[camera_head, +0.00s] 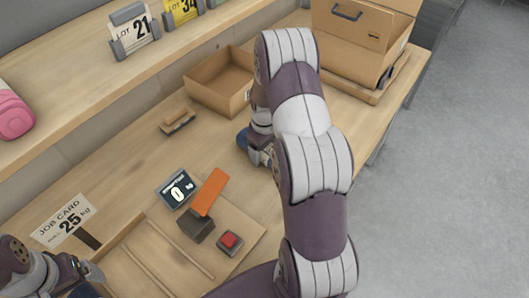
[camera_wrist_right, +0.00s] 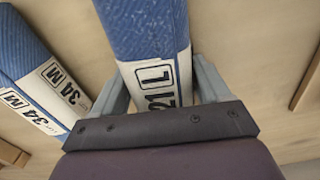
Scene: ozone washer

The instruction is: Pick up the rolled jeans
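In the right wrist view, a blue rolled pair of jeans (camera_wrist_right: 145,28) with a white label reading 21 L lies between the two fingers of my right gripper (camera_wrist_right: 165,85). The fingers flank the roll closely on both sides; I cannot tell whether they press on it. Another blue roll (camera_wrist_right: 32,52) with labels reading 34 M lies to the left. In the head view, my right gripper (camera_head: 256,152) is low over the bench with blue cloth (camera_head: 242,139) beside it, mostly hidden by my arm. My left gripper (camera_head: 78,272) is at the bottom left, its opening unclear.
An open cardboard box (camera_head: 208,94) and a larger box (camera_head: 385,35) stand behind my right arm. A display showing 0 (camera_head: 176,189), an orange bar (camera_head: 211,190) and a red button (camera_head: 229,240) are on the bench. A job card (camera_head: 66,222) reads 25 kg. A shelf holds lot cards (camera_head: 132,30).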

